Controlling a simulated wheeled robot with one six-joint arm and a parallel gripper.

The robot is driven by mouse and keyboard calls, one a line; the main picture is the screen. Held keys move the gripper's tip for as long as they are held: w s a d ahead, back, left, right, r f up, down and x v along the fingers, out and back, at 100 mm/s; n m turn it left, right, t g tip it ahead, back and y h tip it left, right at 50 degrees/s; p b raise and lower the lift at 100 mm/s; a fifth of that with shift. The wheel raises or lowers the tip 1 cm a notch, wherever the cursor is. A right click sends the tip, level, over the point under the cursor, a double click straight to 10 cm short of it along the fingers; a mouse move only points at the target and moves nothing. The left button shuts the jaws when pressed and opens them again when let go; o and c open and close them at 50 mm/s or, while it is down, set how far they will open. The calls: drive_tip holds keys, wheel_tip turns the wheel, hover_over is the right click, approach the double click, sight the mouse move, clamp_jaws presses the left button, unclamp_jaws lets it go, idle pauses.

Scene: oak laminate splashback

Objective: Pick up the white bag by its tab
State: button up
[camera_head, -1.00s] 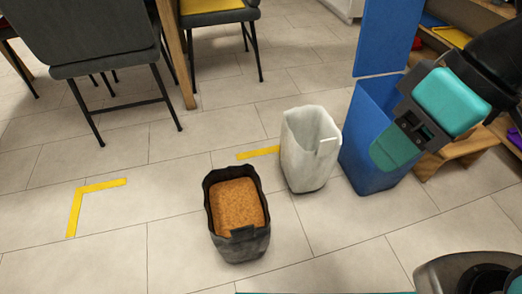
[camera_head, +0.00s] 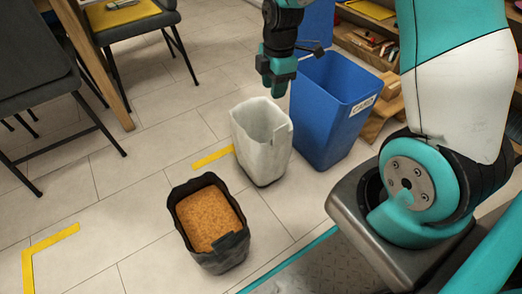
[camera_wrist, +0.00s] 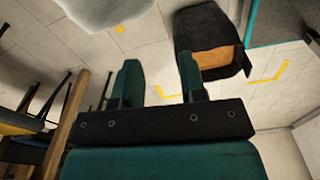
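The white bag (camera_head: 258,157) stands upright and open-topped on the floor in the head view. A small tab (camera_head: 284,132) shows at the right of its rim. In the wrist view part of the white bag (camera_wrist: 105,12) shows at the top edge, beyond the fingers; its tab cannot be made out there. My gripper (camera_head: 275,82) hangs just above and behind the white bag's rim in the head view, apart from the tab. In the wrist view my gripper (camera_wrist: 160,76) has its two teal fingers spread with nothing between them.
A dark bag (camera_head: 218,262) filled with orange-brown material stands in front and left of the white bag. A blue bin (camera_head: 325,115) stands close behind on the right. Chairs (camera_head: 150,20) and a table leg are at the left.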

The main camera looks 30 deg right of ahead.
drive_tip(key=n, duration=0.2)
hover_over(280, 127)
wheel_tip(280, 127, down, 5)
drive_tip(key=shift+h, duration=0.3)
wheel_tip(280, 127, down, 10)
drive_tip(key=b, duration=0.6)
drive_tip(key=shift+s+f, duration=0.1)
wheel_tip(280, 127, down, 6)
drive_tip(key=b, duration=0.4)
